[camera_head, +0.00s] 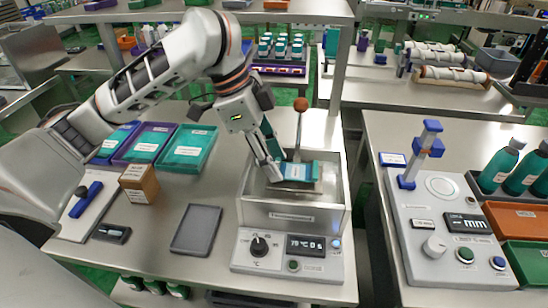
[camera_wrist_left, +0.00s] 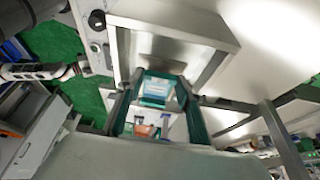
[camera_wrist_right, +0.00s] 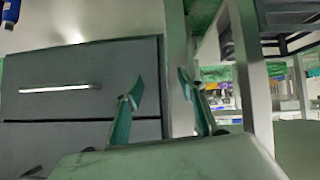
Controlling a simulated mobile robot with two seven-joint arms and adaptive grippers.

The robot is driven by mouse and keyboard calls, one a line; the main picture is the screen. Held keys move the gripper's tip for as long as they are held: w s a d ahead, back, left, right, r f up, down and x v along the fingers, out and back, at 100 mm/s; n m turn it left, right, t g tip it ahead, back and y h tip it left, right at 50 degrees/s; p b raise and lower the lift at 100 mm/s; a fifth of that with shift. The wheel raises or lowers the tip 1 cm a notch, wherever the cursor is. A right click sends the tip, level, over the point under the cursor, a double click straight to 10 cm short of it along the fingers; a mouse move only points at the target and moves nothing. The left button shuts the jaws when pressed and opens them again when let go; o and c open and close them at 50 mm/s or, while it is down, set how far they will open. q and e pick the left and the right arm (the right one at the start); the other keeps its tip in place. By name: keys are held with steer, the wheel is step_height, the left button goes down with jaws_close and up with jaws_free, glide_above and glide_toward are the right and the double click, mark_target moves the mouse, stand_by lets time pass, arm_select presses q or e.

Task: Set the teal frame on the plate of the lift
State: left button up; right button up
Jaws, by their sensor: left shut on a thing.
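The teal frame (camera_head: 300,172), with a pale inside, is low inside the open metal tank (camera_head: 257,212). My left gripper (camera_head: 272,158) reaches down into the tank from above and is shut on the frame. In the left wrist view the frame (camera_wrist_left: 156,88) shows between the two fingers. The lift's rod with a brown ball knob (camera_head: 300,104) stands at the tank's back. Its plate (camera_head: 294,187) shows partly under the frame; I cannot tell whether they touch. My right gripper (camera_wrist_right: 163,95) shows only in its own wrist view, open and empty.
A control panel (camera_head: 290,250) with a dial and a display fronts the tank. Left of it are a grey pad (camera_head: 197,230), a brown box (camera_head: 138,183) and labelled trays (camera_head: 184,148). A blue press (camera_head: 430,145) and bottles (camera_head: 500,165) stand on the right table.

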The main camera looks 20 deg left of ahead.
arm_select(q)
steer(key=shift+f, duration=0.55)
stand_by(0.4)
steer(key=o, duration=1.1)
steer(key=v, duration=1.2)
